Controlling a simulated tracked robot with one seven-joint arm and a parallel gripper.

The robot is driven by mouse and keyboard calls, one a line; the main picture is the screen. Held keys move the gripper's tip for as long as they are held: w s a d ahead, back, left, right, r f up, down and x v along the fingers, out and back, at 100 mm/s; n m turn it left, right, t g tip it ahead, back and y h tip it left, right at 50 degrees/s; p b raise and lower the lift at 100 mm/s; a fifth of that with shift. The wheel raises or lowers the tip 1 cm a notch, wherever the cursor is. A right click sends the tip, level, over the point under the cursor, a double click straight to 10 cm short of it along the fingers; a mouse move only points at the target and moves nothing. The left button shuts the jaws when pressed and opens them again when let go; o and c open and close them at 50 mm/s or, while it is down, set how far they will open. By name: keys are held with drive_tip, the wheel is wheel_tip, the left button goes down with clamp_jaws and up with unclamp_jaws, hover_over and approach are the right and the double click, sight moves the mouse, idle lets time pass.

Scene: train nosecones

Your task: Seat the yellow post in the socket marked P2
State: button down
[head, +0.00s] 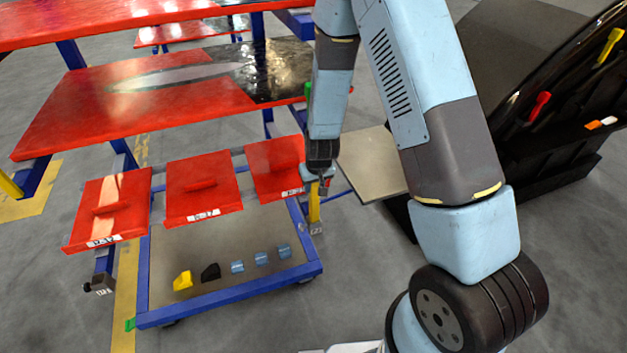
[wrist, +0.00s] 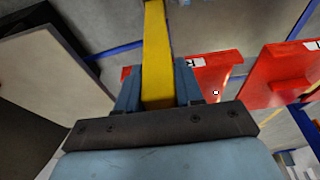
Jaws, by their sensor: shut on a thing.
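My gripper (head: 319,181) is shut on the yellow post (head: 314,206) beside the right end of the blue rack. The post hangs below the jaws, close to upright in the head view. In the wrist view, the post (wrist: 156,45) runs between the two fingers of my gripper (wrist: 157,84) and out of the top edge. Its lower end is at a small grey labelled socket (head: 316,229) on the rack's right side. I cannot tell whether it is inside or in front. Another grey socket block (head: 101,285) with a label is at the left. Both labels are too small to read surely.
Red panels (head: 203,190) hang on the blue rack (head: 230,306), close left of my gripper. Small yellow, black and blue blocks (head: 237,267) lie on its lower shelf. A beige board (head: 373,165) stands to the right.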

sight(314, 196)
drive_tip(key=shift+f, duration=2.7)
idle(1.0)
drive_tip(key=c, duration=0.6)
unclamp_jaws()
drive_tip(key=shift+c, duration=0.2)
drive_tip(key=v, duration=1.3)
drive_tip(key=shift+s+r, duration=0.25)
drive_tip(key=shift+d, duration=0.1)
